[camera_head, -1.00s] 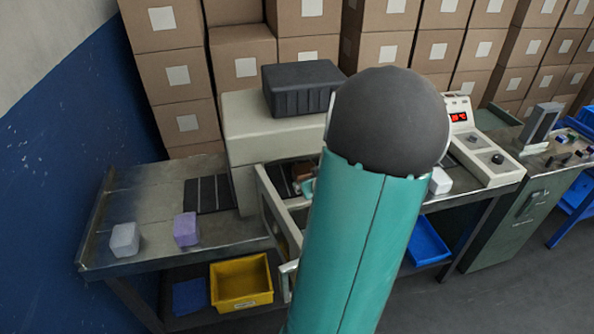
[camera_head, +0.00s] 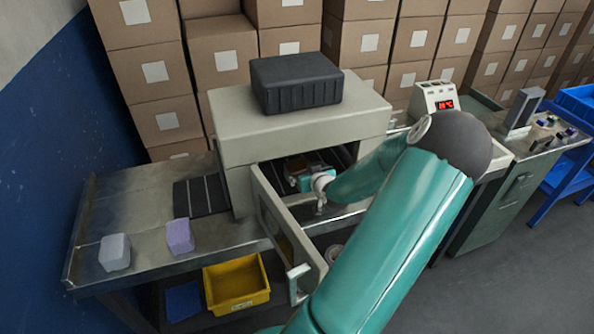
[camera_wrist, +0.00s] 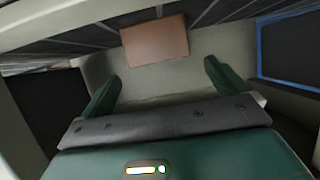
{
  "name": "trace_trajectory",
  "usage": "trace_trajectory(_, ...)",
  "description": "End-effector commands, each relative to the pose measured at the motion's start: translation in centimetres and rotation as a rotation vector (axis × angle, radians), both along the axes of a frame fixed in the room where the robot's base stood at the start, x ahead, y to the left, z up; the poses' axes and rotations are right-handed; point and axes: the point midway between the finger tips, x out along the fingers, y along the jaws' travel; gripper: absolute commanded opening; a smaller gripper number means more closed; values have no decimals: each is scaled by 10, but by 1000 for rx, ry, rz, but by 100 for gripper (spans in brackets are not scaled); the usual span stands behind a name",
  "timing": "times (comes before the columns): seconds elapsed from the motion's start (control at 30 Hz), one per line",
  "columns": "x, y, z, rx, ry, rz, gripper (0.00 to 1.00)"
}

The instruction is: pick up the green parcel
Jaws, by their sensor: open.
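No green parcel shows in either view. My gripper (camera_wrist: 162,70) is open, its two dark green fingers apart with nothing held between them. A brown block (camera_wrist: 155,40) lies just ahead of the fingertips, roughly centred between them. In the head view my gripper (camera_head: 312,181) is inside the opening of the beige machine (camera_head: 290,121), and a bit of brown (camera_head: 295,176) shows beside it. Contact between fingers and block cannot be told.
The machine's door (camera_head: 287,232) hangs open at the front. A purple block (camera_head: 180,236) and a pale grey block (camera_head: 115,252) sit on the metal table at left. A black case (camera_head: 296,84) rests on the machine. A yellow bin (camera_head: 237,284) is below.

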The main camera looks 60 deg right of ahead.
Motion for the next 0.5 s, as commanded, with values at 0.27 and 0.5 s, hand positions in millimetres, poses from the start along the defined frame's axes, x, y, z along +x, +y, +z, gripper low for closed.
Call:
trace_trajectory(0.27, 20, -13, -10, 3, -3, 2, 98)
trace_trajectory(0.5, 44, -34, -23, 3, -1, 1, 98)
